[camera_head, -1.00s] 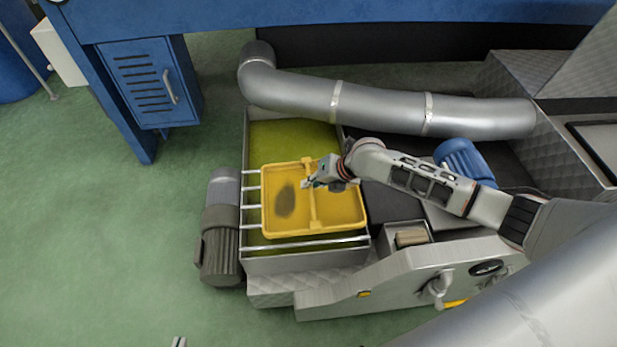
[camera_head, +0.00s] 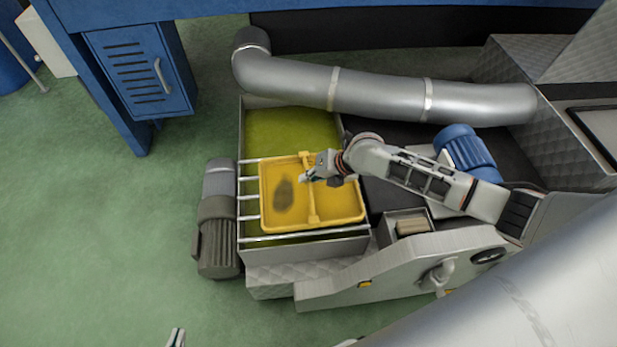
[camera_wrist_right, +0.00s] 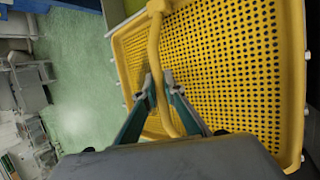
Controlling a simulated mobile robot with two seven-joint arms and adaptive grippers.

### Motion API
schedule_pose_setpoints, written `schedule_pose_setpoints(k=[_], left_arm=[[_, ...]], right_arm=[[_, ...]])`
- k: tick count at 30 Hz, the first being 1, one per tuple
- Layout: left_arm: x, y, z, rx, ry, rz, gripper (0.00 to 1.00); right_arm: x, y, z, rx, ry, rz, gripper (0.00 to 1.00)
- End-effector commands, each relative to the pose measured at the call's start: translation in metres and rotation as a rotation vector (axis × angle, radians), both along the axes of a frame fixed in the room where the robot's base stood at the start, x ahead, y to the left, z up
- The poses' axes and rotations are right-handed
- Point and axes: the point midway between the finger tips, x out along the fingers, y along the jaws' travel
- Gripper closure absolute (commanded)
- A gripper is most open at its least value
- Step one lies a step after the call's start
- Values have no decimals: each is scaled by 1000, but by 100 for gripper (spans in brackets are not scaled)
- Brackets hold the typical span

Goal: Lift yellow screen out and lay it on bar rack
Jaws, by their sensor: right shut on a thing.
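The yellow screen (camera_head: 343,204) is a shallow rimmed tray with a perforated mesh, a raised handle bar across its middle and a dark patch on its left half. It lies level over the metal bars of the bar rack (camera_head: 249,198) on the tank; I cannot tell whether it touches them. My right gripper (camera_head: 306,178) is shut on the screen's handle bar. In the right wrist view, the fingers (camera_wrist_right: 160,80) close on the bar of the screen (camera_wrist_right: 225,60). Only a tip of my left gripper (camera_head: 177,338) shows at the bottom edge; its jaws are unclear.
The steel tank (camera_head: 305,250) holds green-yellow paste (camera_head: 290,128). A thick grey pipe (camera_head: 380,95) runs behind it. A grey motor (camera_head: 217,225) stands left, a blue motor (camera_head: 467,152) right. A small open box (camera_head: 408,225) is right of the screen. Green floor at left is clear.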

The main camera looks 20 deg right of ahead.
Motion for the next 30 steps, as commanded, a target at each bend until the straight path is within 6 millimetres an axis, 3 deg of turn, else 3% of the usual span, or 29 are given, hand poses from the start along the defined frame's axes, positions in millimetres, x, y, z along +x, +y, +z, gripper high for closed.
schedule_pose_setpoints(k=[20, 23, 30], left_arm=[[-6, 0, -10, 0, 19, 0, 100], [-6, 0, -10, 0, 18, 0, 100], [-6, 0, -10, 0, 19, 0, 100]], right_arm=[[1, 0, -7, 2, -3, 0, 100], [1, 0, -7, 2, -4, -1, 73], [1, 0, -8, 1, -1, 0, 71]])
